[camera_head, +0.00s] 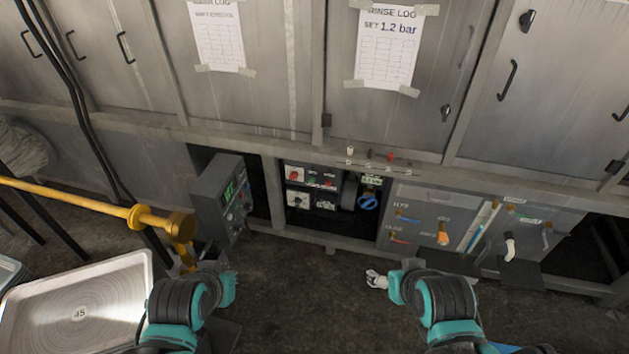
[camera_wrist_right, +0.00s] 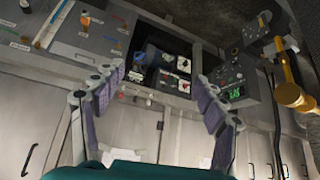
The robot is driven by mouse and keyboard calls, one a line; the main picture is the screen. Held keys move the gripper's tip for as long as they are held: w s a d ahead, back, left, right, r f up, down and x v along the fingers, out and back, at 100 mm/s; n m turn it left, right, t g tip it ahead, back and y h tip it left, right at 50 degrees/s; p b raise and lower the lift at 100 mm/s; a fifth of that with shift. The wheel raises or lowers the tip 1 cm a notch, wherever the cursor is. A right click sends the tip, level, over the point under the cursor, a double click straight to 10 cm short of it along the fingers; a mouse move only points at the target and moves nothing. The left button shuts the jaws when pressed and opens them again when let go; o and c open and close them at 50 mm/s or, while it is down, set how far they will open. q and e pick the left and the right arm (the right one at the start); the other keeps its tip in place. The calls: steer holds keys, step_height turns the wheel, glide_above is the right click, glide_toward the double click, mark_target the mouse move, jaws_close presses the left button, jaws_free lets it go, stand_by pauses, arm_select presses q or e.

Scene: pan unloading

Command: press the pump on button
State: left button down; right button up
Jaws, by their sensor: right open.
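A recessed control panel (camera_head: 311,190) sits low in the cabinet front at the middle of the head view. It carries several small switches on pale plates, including a red one (camera_head: 294,174); their labels are too small to read, so I cannot tell which is the pump on button. The panel also shows between my fingers in the right wrist view (camera_wrist_right: 172,72). My right gripper (camera_wrist_right: 158,85) is open and empty, pointing towards the panel but apart from it.
A blue round knob (camera_head: 368,201) is right of the panel. A grey box with a green display (camera_head: 223,198) juts out at left. A yellow pipe (camera_head: 90,199) and a pale tray (camera_head: 140,262) are at left. The floor before the panel is clear.

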steer(key=shift+s+d, duration=0.1)
steer(key=shift+d, duration=0.05)
jaws_close()
stand_by(0.4)
stand_by(1.1)
